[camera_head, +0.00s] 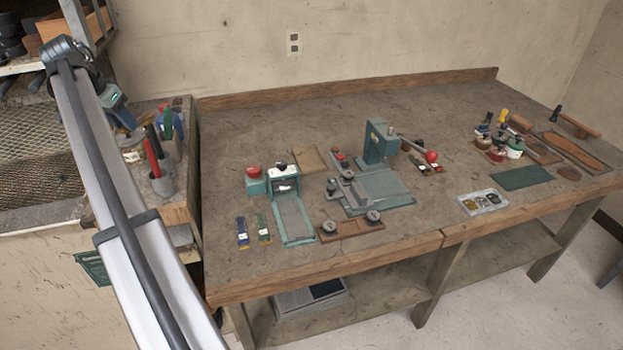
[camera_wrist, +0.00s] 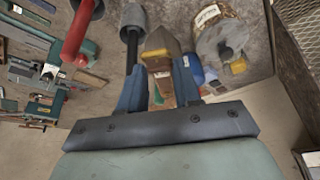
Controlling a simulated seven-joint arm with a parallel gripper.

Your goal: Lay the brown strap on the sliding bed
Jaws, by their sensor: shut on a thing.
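In the wrist view my gripper (camera_wrist: 158,70) has its two blue fingers closed on a brown, tapered piece (camera_wrist: 160,44) with a pale mark, which looks like the brown strap. In the head view my gripper (camera_head: 124,118) is at the left, above the side table, far from the main bench; the strap there is too small to make out. A narrow teal bed (camera_head: 294,222), apparently the sliding bed, lies on the bench in front of a small teal-and-white machine (camera_head: 285,180). Its surface looks bare. A blue strap (camera_head: 242,233) and a green strap (camera_head: 263,229) lie to its left.
A green machine (camera_head: 380,143) and wooden holder (camera_head: 350,228) stand right of the bed.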

